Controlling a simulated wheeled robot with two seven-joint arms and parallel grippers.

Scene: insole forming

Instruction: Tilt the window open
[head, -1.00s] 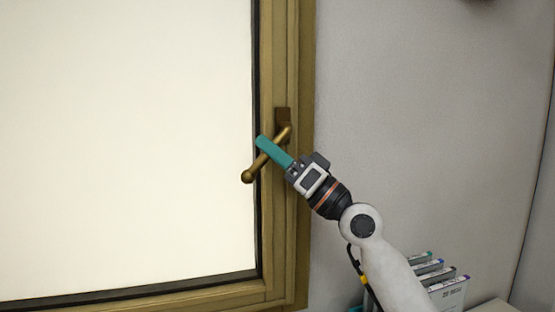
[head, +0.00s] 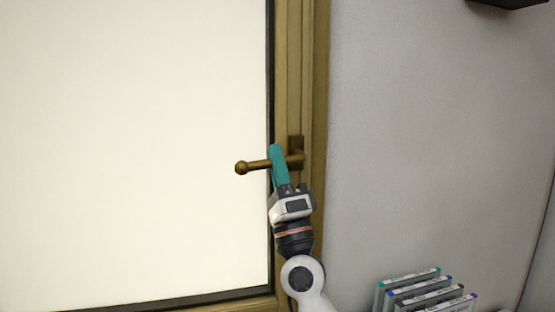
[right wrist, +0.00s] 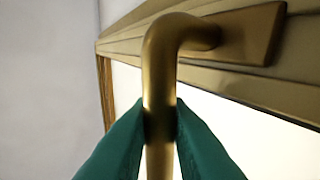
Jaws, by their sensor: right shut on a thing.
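The window (head: 130,140) has a wide white pane in a brass-coloured frame (head: 318,110) and looks closed. Its brass handle (head: 249,167) points left, nearly horizontal, from a mounting plate (head: 296,146) on the frame. My right gripper (head: 277,160) comes up from below, with its teal fingers across the handle near the pivot end. In the right wrist view the teal fingers (right wrist: 160,125) are shut on both sides of the handle bar (right wrist: 158,80), below its bend. The far finger is mostly hidden in the head view. My left gripper is out of view.
A rack of several grey binders or boxes (head: 425,290) stands at the lower right. A dark object (head: 512,3) is on the wall at the top right.

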